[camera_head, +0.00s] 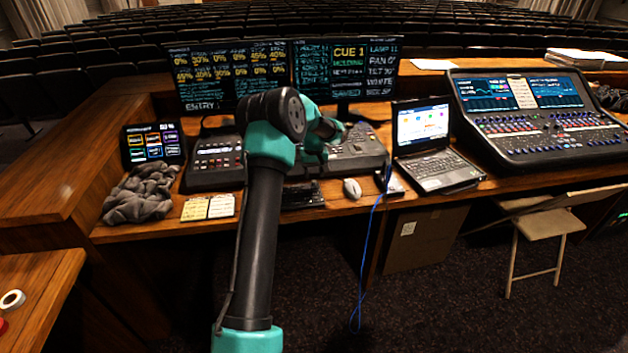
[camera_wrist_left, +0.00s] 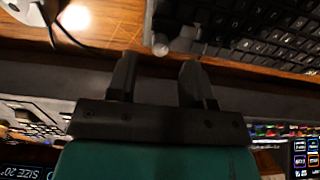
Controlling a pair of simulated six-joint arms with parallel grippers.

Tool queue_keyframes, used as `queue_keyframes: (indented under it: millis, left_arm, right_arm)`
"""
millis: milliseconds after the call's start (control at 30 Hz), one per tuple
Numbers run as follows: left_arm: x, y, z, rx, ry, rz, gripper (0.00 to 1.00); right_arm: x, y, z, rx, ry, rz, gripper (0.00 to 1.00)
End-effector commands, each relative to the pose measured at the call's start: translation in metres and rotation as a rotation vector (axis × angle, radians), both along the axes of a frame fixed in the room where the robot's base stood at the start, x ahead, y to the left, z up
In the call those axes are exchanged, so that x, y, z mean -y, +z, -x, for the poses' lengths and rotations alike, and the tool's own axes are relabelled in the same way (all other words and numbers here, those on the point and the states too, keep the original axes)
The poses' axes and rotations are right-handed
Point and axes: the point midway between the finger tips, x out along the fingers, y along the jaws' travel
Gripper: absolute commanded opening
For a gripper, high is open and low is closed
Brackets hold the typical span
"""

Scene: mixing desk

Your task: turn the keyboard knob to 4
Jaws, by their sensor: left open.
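The black keyboard (camera_head: 303,196) lies on the desk, left of the white mouse. It fills the upper right of the left wrist view (camera_wrist_left: 262,35). A small grey knob (camera_wrist_left: 160,45) shows at the keyboard's corner there; I cannot read its setting. My left gripper (camera_wrist_left: 158,60) is open and empty, its two dark fingers pointing towards the knob, one on either side of it in the picture. I cannot tell whether they touch it. My right gripper is not in view.
The white mouse (camera_head: 352,188) sits just right of the keyboard. A lighting console (camera_head: 350,155) stands behind, with monitors (camera_head: 345,70) beyond. A laptop (camera_head: 430,150) and a blue cable (camera_head: 370,235) are to the right. Paper notes (camera_head: 208,208) and a grey cloth (camera_head: 143,195) are left.

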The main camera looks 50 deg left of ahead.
Motion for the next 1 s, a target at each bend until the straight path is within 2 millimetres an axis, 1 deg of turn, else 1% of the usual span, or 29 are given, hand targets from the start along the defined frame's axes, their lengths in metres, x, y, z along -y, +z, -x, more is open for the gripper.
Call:
queue_keyframes:
  millis: [33, 100, 233, 367, 600, 667, 1000]
  left_arm:
    - [0.000, -0.009, 0.001, -0.002, 0.000, 0.001, 0.47]
    - [0.000, -0.019, 0.001, -0.002, 0.000, 0.001, 0.47]
    - [0.000, -0.031, 0.000, -0.001, 0.001, 0.001, 0.47]
    - [0.000, -0.036, 0.001, -0.001, 0.001, 0.000, 0.47]
    - [0.000, -0.036, 0.000, 0.000, 0.001, 0.000, 0.47]
    - [0.000, -0.036, 0.000, 0.000, 0.001, 0.000, 0.42]
    - [0.000, -0.036, 0.000, 0.000, 0.001, 0.000, 0.09]
  right_arm:
    - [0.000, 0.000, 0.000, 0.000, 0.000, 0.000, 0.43]
    - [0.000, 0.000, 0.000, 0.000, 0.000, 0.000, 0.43]
    - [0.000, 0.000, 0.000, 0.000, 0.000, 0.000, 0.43]
    - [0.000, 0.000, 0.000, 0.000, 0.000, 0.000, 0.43]
    - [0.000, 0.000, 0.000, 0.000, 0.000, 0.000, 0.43]
    - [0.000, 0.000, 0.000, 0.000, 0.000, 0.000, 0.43]
    - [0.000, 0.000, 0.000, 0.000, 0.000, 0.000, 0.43]
